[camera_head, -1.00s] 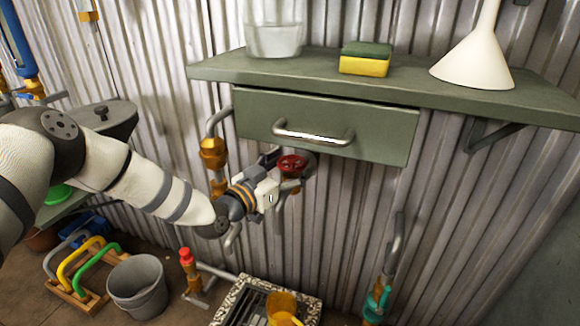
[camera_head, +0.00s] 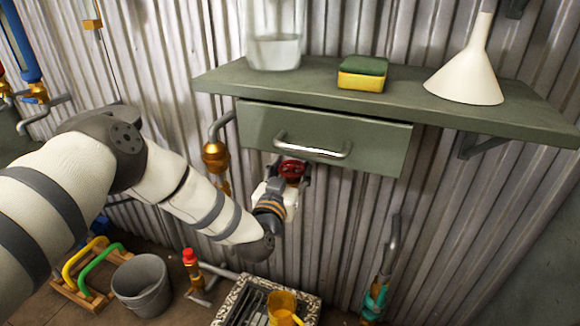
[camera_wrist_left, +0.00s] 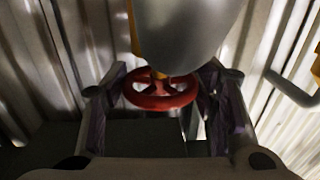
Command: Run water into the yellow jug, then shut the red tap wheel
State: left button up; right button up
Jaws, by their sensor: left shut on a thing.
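The red tap wheel (camera_head: 291,169) is under the drawer, in front of the corrugated wall. My left gripper (camera_head: 287,178) is at it from below and is shut on it. In the left wrist view the wheel (camera_wrist_left: 160,93) lies between the two fingers, with a grey rounded body in front of its upper part. The yellow jug (camera_head: 284,304) stands on the speckled drain (camera_head: 237,296) below, partly cut off by the picture's bottom edge. I cannot see any water stream or the jug's inside. My right gripper is not in view.
A green shelf (camera_head: 325,72) with a drawer (camera_head: 380,142) hangs just above the wheel. It bears a glass vessel, a sponge (camera_head: 362,73) and a white funnel (camera_head: 466,75). A grey bucket (camera_head: 141,285) and a red-topped pipe (camera_head: 190,257) stand at lower left.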

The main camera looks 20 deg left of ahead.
pick_arm(q)
jog(key=n+y, duration=0.1)
jog(key=y, duration=0.1)
jog(key=n+y, duration=0.1)
jog(key=y, duration=0.1)
jog(key=shift+d+n+g, duration=0.2)
jog(key=shift+n+g, duration=0.1)
jog(key=shift+n, duration=0.1)
jog(key=n+g+y, duration=0.1)
jog(key=n+y, duration=0.1)
jog(key=y, duration=0.1)
jog(key=shift+f+b, duration=0.1)
jog(key=shift+b, duration=0.3)
jog(key=shift+n+g+y+b, duration=0.35)
jog(key=shift+n+g+y, duration=0.25)
jog(key=shift+y, duration=0.4)
jog(key=o, duration=1.2)
